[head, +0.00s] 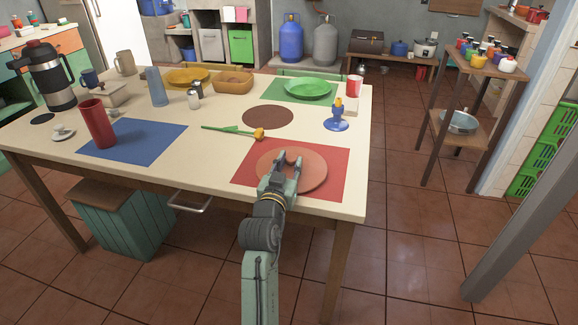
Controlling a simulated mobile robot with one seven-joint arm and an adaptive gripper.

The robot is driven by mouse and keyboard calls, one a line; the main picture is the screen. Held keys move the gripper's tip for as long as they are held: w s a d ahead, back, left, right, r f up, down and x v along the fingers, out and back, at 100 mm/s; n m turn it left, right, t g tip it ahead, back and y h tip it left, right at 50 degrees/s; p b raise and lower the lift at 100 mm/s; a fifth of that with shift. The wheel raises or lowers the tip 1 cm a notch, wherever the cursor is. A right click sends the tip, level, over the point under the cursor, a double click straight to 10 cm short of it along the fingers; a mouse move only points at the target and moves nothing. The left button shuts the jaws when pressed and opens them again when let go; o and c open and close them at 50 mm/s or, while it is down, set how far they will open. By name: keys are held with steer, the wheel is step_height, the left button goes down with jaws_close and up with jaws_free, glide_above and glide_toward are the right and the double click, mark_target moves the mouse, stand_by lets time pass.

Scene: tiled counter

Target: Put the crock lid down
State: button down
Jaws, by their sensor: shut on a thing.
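The crock lid appears to be the round terracotta disc (313,172) over the red placemat (335,186) at the table's near right corner. My gripper (288,160) reaches over the disc from the near side. Its fingers are shut around a small reddish-brown part at the disc's middle, which looks like its knob. The disc looks about level. I cannot tell whether it rests on the placemat or is held just above it. My gripper hides its near left part.
A yellow tulip (240,132) and a brown round mat (268,117) lie behind the placemat. A blue egg-cup-like stand (337,120) is at the right edge. A blue placemat (130,142) with a red tumbler (97,124) is left. Bare tabletop (205,160) lies between the placemats.

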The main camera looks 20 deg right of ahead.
steer(key=shift+s+r, duration=0.1)
steer(key=shift+r, duration=0.1)
steer(key=shift+f, duration=0.25)
steer(key=c, duration=1.3)
jaws_free()
steer(key=shift+r, duration=0.25)
steer(key=b+v, duration=0.3)
steer(key=v, duration=0.9)
